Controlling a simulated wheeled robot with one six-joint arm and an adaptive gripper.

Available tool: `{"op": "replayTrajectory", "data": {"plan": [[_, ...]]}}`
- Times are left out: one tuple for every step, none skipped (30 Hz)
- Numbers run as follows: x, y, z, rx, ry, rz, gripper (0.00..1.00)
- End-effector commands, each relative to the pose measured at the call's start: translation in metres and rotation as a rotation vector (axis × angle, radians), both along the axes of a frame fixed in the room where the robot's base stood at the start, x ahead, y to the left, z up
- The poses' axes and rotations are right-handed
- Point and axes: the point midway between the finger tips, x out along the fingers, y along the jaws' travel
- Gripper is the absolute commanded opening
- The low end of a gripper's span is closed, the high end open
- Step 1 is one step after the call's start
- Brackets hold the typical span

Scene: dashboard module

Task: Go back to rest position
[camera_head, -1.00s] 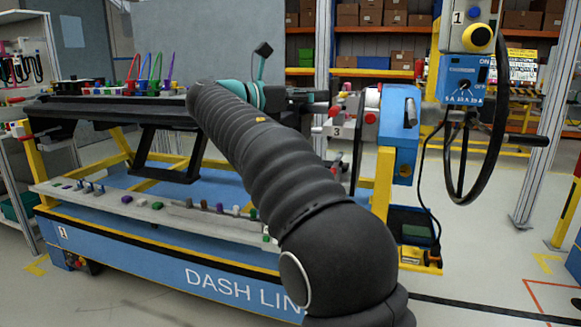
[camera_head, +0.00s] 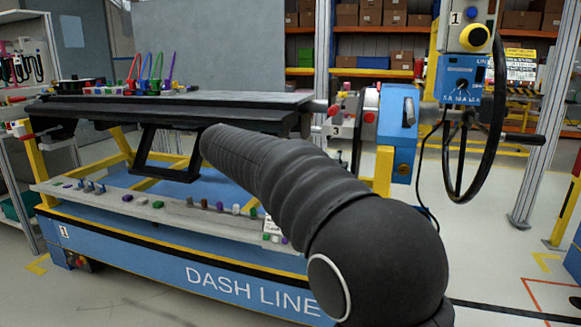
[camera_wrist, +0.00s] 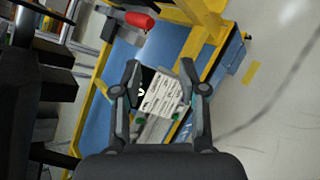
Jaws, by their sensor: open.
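My arm, in its dark ribbed sleeve, reaches up and left across the front of the dash line station (camera_head: 240,276) in the head view. My gripper is hidden behind the arm there. In the wrist view my gripper (camera_wrist: 161,82) is open, its two fingers apart. A white printed card (camera_wrist: 162,97) shows between and beyond the fingers; I see no contact with it. The black dashboard beam (camera_head: 150,112) lies along the top of the station.
A narrow grey shelf (camera_head: 170,212) with small coloured parts runs along the station's front. A black handwheel (camera_head: 492,120) and blue control box (camera_head: 462,85) stand at the right. A red handle (camera_wrist: 139,20) shows in the wrist view. Open floor lies right of the station.

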Motion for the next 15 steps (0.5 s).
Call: {"op": "replayTrajectory", "data": {"plan": [[-0.016, -0.009, -0.018, 0.109, -0.003, -0.037, 0.42], [-0.026, -0.013, -0.028, 0.179, -0.008, -0.064, 0.42], [-0.040, -0.019, -0.042, 0.270, -0.012, -0.105, 0.42], [-0.051, -0.023, -0.052, 0.338, -0.016, -0.140, 0.42], [-0.063, -0.028, -0.061, 0.404, -0.020, -0.176, 0.42], [-0.079, -0.034, -0.072, 0.487, -0.026, -0.228, 0.42], [-0.091, -0.038, -0.080, 0.547, -0.029, -0.268, 0.42], [-0.103, -0.042, -0.086, 0.604, -0.035, -0.308, 0.42], [-0.119, -0.047, -0.095, 0.675, -0.042, -0.364, 0.42], [-0.131, -0.051, -0.101, 0.726, -0.047, -0.405, 0.42], [-0.143, -0.055, -0.107, 0.777, -0.053, -0.447, 0.42], [-0.159, -0.060, -0.114, 0.839, -0.062, -0.503, 0.42], [-0.171, -0.064, -0.119, 0.884, -0.069, -0.546, 0.42], [-0.183, -0.067, -0.124, 0.927, -0.076, -0.587, 0.42], [-0.199, -0.071, -0.130, 0.982, -0.085, -0.642, 0.42]]}}
